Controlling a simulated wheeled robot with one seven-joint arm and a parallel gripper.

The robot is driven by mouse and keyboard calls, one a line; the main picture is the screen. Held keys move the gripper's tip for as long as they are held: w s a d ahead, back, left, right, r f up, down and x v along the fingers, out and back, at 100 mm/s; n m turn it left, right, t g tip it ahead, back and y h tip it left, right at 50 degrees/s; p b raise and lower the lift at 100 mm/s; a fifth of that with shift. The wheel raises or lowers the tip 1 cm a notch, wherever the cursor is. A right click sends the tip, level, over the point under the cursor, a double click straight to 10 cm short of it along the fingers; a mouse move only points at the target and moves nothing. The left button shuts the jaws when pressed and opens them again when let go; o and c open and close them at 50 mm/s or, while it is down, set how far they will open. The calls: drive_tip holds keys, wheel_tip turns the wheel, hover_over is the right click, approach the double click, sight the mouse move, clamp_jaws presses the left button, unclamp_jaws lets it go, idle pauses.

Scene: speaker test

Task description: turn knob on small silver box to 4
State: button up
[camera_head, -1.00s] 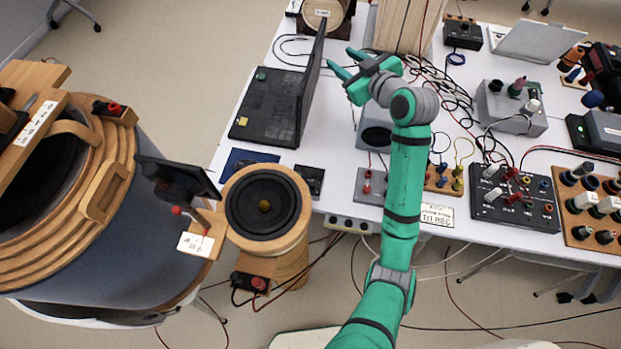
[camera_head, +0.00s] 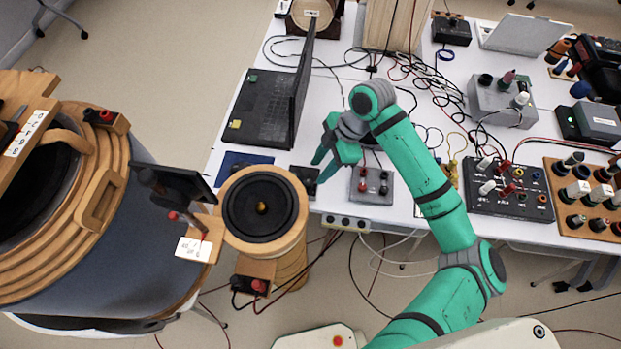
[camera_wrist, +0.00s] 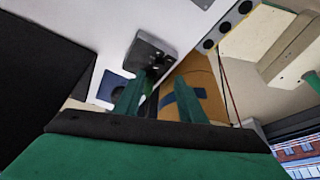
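A small grey box (camera_head: 306,177) sits near the table's front edge, beside the round speaker, and looks dark in the head view. In the wrist view the small silver-grey box (camera_wrist: 150,54) shows a dark knob on it; its markings are too small to read. My gripper (camera_head: 319,171) is just right of the box, pointing down with its fingers apart and empty. In the wrist view my gripper (camera_wrist: 158,85) has its two green fingers apart below the box, and it appears not to touch it. A larger grey box (camera_head: 371,186) with red and black fittings is right of my gripper.
The round wooden speaker (camera_head: 261,208) stands at the table's front edge, left of my gripper. A black laptop (camera_head: 262,107) is behind it, and a blue pad (camera_head: 243,163) lies left of the small box. Cables and a black knob panel (camera_head: 508,190) are to the right.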

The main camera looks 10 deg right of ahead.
sight(309, 183)
drive_tip(key=x, duration=0.7)
drive_tip(key=shift+a+f, duration=0.1)
clamp_jaws()
